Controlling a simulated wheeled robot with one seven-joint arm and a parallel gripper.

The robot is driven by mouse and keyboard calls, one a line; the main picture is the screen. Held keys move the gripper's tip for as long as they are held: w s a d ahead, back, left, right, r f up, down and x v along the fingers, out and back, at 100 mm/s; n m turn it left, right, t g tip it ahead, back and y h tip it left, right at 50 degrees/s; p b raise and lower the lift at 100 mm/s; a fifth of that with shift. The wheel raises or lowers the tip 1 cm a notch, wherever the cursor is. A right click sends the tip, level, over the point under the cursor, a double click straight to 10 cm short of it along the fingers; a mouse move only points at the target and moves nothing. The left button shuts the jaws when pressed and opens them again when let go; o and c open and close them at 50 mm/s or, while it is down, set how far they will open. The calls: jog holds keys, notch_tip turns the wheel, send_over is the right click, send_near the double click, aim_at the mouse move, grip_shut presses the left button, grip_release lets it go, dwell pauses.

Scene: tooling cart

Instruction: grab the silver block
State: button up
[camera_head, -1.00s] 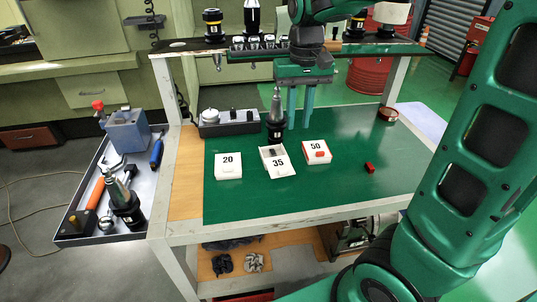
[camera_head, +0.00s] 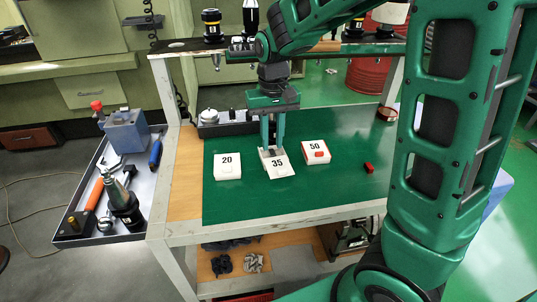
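My gripper (camera_head: 272,147) points straight down over the white box marked 35 (camera_head: 282,171), the middle one of three boxes on the green mat. Its two fingers are apart, with a gap showing between them. Their tips come down at the back of this box. A small grey patch, which looks like the silver block (camera_head: 273,154), shows at the back of the box by the fingertips. It is partly hidden, and I cannot tell whether the fingers touch it.
A white box marked 20 (camera_head: 227,167) stands to the left and a box marked 50 with a red block (camera_head: 316,152) to the right. A loose red block (camera_head: 368,168) lies further right. A grey control unit (camera_head: 228,122) stands behind. The mat's front is clear.

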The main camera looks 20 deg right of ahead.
aim_at(272, 154)
jog(key=shift+f, duration=1.35)
jog(key=shift+c, duration=0.6)
grip_shut()
